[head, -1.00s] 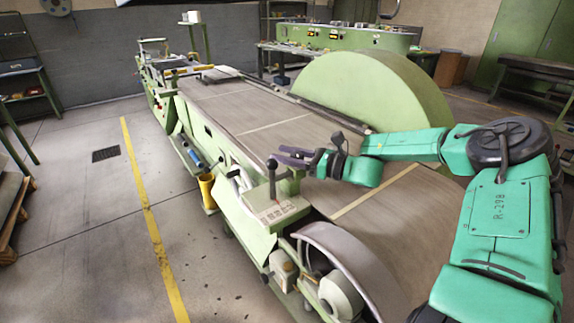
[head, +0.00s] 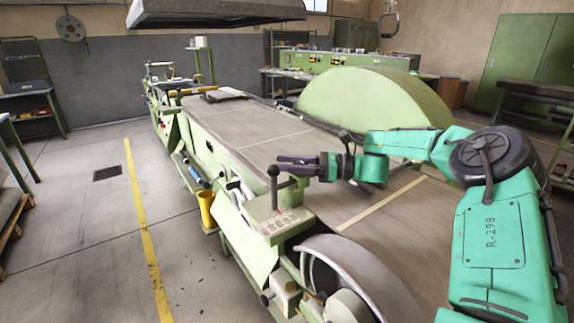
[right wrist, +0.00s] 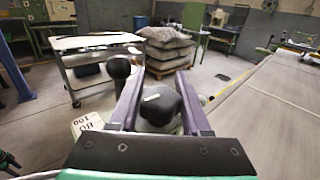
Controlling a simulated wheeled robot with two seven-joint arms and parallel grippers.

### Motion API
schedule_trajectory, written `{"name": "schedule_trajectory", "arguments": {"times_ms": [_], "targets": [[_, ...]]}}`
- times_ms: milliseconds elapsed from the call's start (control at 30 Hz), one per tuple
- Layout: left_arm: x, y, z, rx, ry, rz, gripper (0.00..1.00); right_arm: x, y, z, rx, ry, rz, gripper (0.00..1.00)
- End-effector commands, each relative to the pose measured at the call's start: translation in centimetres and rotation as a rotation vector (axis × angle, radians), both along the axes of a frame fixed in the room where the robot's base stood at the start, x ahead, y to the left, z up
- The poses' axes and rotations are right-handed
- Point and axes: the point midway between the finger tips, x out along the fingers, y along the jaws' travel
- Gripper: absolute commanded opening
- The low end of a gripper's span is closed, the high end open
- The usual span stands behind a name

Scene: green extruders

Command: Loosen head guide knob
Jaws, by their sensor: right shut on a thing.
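My right gripper (head: 282,164) reaches in from the right over the near end of the green machine. In the right wrist view its two purple fingers (right wrist: 157,88) stand on both sides of a black lobed knob (right wrist: 158,103) and are shut on it. The knob's lower part is hidden by the gripper's base. In the head view the fingers hide the knob. A separate lever with a black ball end (head: 272,170) stands beside it on the control box (head: 278,224); the ball also shows in the right wrist view (right wrist: 119,68).
The grey belt bed (head: 240,130) runs away from me, with a large green drum cover (head: 375,95) to its right. A yellow cup (head: 206,208) hangs on the machine's left side. The floor to the left is clear around the yellow line (head: 147,230).

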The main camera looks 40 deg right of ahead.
Motion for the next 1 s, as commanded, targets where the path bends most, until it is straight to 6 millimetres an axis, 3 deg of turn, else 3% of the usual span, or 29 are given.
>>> {"name": "schedule_trajectory", "arguments": {"times_ms": [33, 67, 100, 533, 1000], "targets": [[0.0, 0.0, 0.0, 0.000, 0.000, 0.000, 0.50, 0.0, 0.0, 0.2, 0.004, -0.003, -0.001, 0.00], [0.0, 0.0, 0.0, 0.000, 0.000, 0.000, 0.50, 0.1, 0.0, 0.2, 0.004, -0.003, -0.001, 0.55], [0.0, 0.0, 0.0, 0.000, 0.000, 0.000, 0.50, 0.1, 0.0, 0.2, 0.004, -0.003, -0.001, 0.60], [0.0, 0.0, 0.0, 0.000, 0.000, 0.000, 0.50, -0.7, -0.9, 0.2, 0.001, -0.004, -0.004, 0.60], [0.0, 0.0, -0.1, 0.000, 0.000, 0.000, 0.50, -7.6, -8.1, 0.1, 0.002, -0.006, -0.005, 0.60]]}}
